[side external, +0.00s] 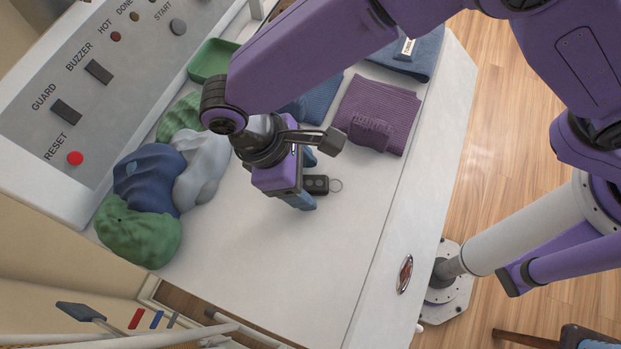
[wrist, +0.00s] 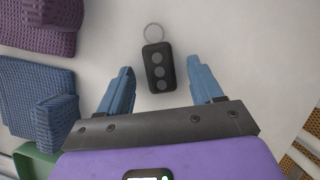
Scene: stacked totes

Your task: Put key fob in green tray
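The key fob (side external: 316,184) is black with grey round buttons and a metal ring, lying on the white top. In the wrist view the key fob (wrist: 158,68) lies just ahead of and between the blue fingers, apart from both. My gripper (side external: 306,182) is over the fob, fingers pointing down; it also shows in the wrist view (wrist: 160,80), open and empty. The green tray (side external: 213,60) sits at the back beside the control panel, partly hidden by my arm. Its edge (wrist: 36,160) shows at the wrist view's lower left.
Folded purple cloth (side external: 378,112) and blue cloth (side external: 318,102) lie near the fob. Crumpled green (side external: 138,232), dark blue (side external: 147,178) and pale grey (side external: 203,163) cloths lie along the control panel (side external: 100,75). The white top (side external: 290,260) is clear toward the front.

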